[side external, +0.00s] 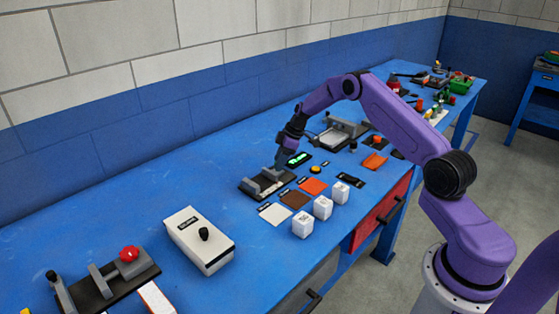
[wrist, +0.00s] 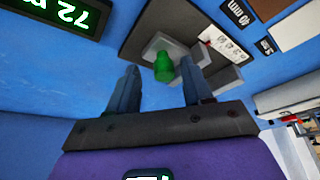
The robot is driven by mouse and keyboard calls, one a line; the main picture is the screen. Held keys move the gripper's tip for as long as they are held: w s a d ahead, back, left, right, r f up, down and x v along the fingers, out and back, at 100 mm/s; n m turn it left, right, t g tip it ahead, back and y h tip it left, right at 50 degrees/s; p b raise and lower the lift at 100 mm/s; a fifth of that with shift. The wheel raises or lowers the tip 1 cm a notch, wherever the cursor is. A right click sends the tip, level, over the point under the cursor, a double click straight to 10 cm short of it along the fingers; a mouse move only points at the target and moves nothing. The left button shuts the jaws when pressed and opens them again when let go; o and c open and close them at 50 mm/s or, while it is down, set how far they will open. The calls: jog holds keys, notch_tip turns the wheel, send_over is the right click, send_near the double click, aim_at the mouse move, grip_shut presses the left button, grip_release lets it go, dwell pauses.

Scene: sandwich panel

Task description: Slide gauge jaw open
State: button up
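The gauge (side external: 266,184) is a dark plate with grey jaw blocks on the blue bench. In the wrist view its dark base (wrist: 140,40) carries grey blocks and a green knob (wrist: 163,68). My gripper (side external: 280,166) is low over the back right part of the gauge. In the wrist view my gripper (wrist: 160,68) is open, with one finger on each side of the green knob in the picture. I cannot tell whether the fingertips reach down around the knob. No contact shows. The gap between the jaws is hard to judge.
A digital display (side external: 298,159) with green digits stands beside the gauge; it also shows in the wrist view (wrist: 62,12). Flat coloured panels (side external: 295,199) and white blocks (side external: 323,208) lie in front. A white box with a black knob (side external: 197,240) stands left. Bench behind the gauge is clear.

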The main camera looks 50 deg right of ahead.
jog(key=v, duration=1.7)
jog(key=shift+r, duration=0.2)
jog(key=shift+s, duration=0.1)
jog(key=s+a+r+n+g, duration=0.1)
jog(key=s+a+r, duration=0.1)
jog(key=s+a, duration=0.45)
jog(key=s+a+r+g, duration=0.1)
jog(key=s+a, duration=0.2)
jog(key=a, duration=0.7)
jog(key=s+a+r+n+g, duration=0.1)
jog(key=s+a+r, duration=0.1)
jog(key=s+a, duration=0.5)
jog(key=s+a+h, duration=0.2)
jog(key=s+a, duration=0.5)
jog(key=s, duration=0.4)
jog(key=s+d, duration=0.1)
jog(key=s, duration=0.6)
jog(key=s+d+f+n, duration=0.1)
jog(key=s+d, duration=0.1)
jog(key=s, duration=0.6)
jog(key=shift+s+d+n+h, duration=0.2)
jog(key=shift+d+n+h, duration=0.1)
jog(key=shift+d+h, duration=0.1)
